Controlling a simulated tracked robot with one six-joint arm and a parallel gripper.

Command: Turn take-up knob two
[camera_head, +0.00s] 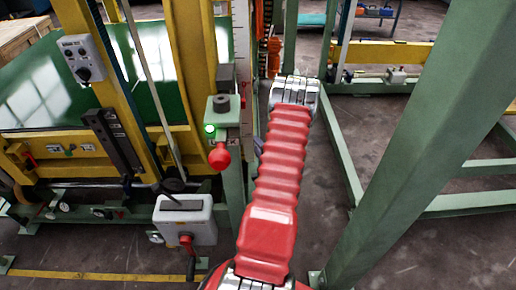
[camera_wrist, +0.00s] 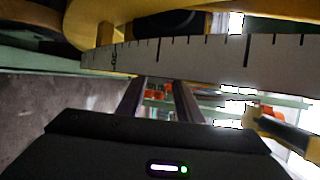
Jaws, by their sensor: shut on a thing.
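In the head view a red ball knob (camera_head: 219,157) sits below a green-lit bracket, and a black round knob (camera_head: 221,103) stands on top of it. I see no mark that tells me which knob is take-up knob two. My gripper (camera_wrist: 160,88) shows in the wrist view as two dark fingers, held apart. They reach up to the lower edge of a white graduated scale (camera_wrist: 215,68). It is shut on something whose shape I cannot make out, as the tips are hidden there.
A yellow and green machine frame (camera_head: 188,60) stands at left, with a grey crank box (camera_head: 184,214) low in front and a switch box (camera_head: 81,58). A thick green post (camera_head: 420,130) slants close on the right. Open floor shows beyond it.

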